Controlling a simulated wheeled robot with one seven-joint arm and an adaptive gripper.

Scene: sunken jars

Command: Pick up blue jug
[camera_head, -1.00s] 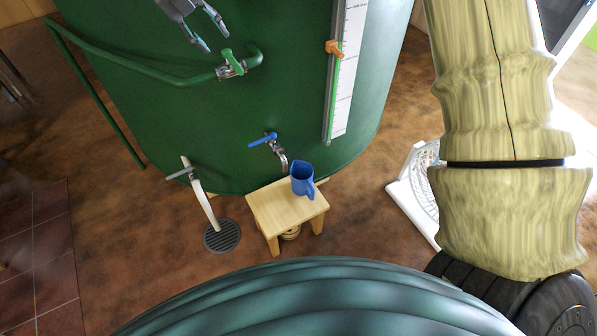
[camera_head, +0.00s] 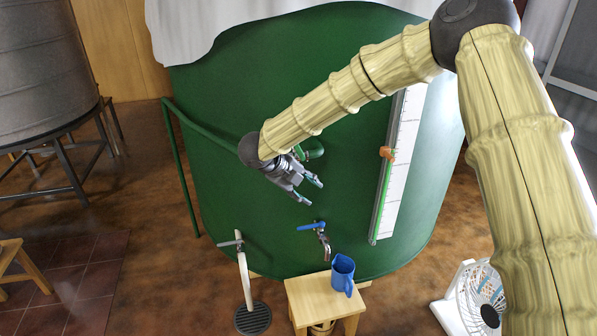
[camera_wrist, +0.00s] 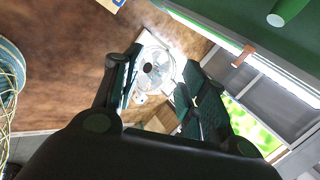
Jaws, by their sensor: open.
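The blue jug (camera_head: 343,274) stands upright on a small wooden stool (camera_head: 312,296) in the head view, just below and right of a tap with a blue handle (camera_head: 313,226). My gripper (camera_head: 310,191) is up in front of the green tank, above and a little left of the jug, well apart from it. Its fingers are spread and empty. In the wrist view my gripper (camera_wrist: 160,95) also shows open with nothing between the fingers. The jug does not show in the wrist view.
The big green tank (camera_head: 250,110) stands close behind the stool. A white pipe (camera_head: 243,278) rises from a floor drain (camera_head: 253,319) left of the stool. A white fan (camera_head: 468,300) stands at right; the wrist view shows it too (camera_wrist: 155,72). Open floor lies left.

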